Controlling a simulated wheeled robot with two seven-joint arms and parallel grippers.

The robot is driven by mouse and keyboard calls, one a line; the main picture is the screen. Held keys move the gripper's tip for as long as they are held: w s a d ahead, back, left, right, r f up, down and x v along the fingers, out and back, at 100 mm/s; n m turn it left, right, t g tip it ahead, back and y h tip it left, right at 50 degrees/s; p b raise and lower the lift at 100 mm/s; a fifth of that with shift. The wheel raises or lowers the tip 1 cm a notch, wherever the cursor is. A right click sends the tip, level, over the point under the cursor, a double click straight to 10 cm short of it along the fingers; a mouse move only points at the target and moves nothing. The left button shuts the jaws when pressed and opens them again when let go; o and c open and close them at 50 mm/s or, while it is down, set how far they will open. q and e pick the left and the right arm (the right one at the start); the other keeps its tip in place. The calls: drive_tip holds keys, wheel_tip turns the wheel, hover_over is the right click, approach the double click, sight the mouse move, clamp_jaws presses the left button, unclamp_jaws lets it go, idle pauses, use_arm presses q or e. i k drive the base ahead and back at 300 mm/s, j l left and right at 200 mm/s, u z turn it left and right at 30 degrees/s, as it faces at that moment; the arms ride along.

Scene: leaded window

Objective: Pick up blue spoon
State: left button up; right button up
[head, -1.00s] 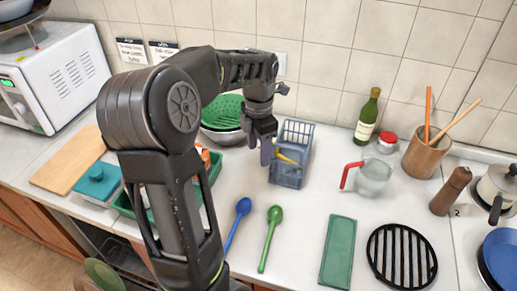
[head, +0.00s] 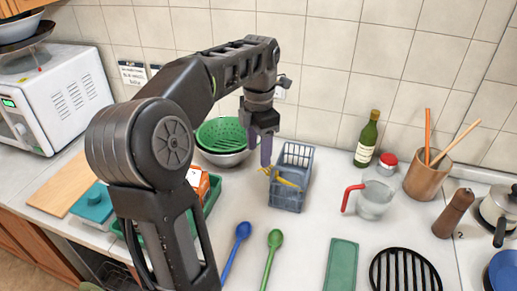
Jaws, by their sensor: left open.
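The blue spoon (head: 236,247) lies on the white counter near the front, its bowl toward the back and its handle running toward the front edge. A green spoon (head: 272,254) lies just to its right, apart from it. My left gripper (head: 266,160) is open above the back of the counter, between the green colander and the grey-blue basket, well behind the blue spoon. A yellow item (head: 265,171) shows beside its fingertips; I cannot tell if it touches them. My right gripper does not show.
The grey-blue basket (head: 287,200) holds something yellow. A green colander (head: 222,135) in a metal bowl and a green tray (head: 213,193) stand left. A measuring cup (head: 375,203), green mat (head: 341,268) and black grate (head: 402,272) lie right. The counter around the spoons is clear.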

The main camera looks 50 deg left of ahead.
sight(243, 230)
drive_tip(key=k+l, duration=0.25)
drive_tip(key=l, duration=0.15)
drive_tip(key=k+l, duration=0.25)
drive_tip(key=l, duration=0.2)
drive_tip(key=k+l, duration=0.25)
drive_tip(key=l, duration=0.15)
drive_tip(key=k+l, duration=0.25)
drive_tip(key=l, duration=0.2)
